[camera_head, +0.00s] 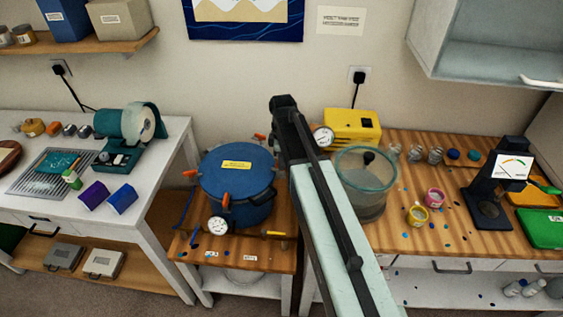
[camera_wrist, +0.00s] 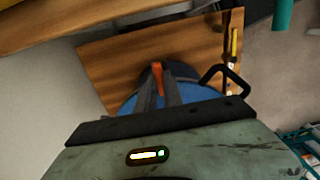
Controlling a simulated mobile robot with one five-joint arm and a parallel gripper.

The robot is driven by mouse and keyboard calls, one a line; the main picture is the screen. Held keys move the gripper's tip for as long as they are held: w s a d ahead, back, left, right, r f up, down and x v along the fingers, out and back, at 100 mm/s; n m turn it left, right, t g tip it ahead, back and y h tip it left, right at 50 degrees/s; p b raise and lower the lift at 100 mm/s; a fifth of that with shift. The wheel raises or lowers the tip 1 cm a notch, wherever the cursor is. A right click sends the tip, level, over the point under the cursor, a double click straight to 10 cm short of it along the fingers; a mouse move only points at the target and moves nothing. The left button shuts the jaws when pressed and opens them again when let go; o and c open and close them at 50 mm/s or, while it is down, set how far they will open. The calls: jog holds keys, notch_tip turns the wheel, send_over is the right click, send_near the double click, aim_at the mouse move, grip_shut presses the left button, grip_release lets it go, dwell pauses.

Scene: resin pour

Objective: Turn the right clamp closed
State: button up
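The blue pressure pot (camera_head: 237,172) stands on the low wooden stand, its lid on. Several orange clamp handles show around its rim, including a front one (camera_head: 226,198), a left one (camera_head: 190,172) and a back one (camera_head: 259,136). My arm crosses the area right of the pot, and the right clamp is not clear there. In the wrist view, my gripper (camera_wrist: 159,80) points down at the pot (camera_wrist: 205,93), with an orange clamp handle (camera_wrist: 160,76) between its fingertips. Whether the fingers touch or squeeze the handle is unclear.
A gauge (camera_head: 218,226) sits at the pot's front. A clear cylindrical vessel (camera_head: 366,185) and yellow pump (camera_head: 352,126) stand on the right bench, close to my arm. The left bench (camera_head: 165,160) holds a teal grinder (camera_head: 128,133).

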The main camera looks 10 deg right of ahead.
jog(key=o, duration=0.4)
jog(key=shift+r, duration=0.1)
notch_tip(320, 180, up, 8)
jog(key=p, duration=0.8)
jog(key=shift+f, duration=0.2)
jog(key=shift+w, duration=0.1)
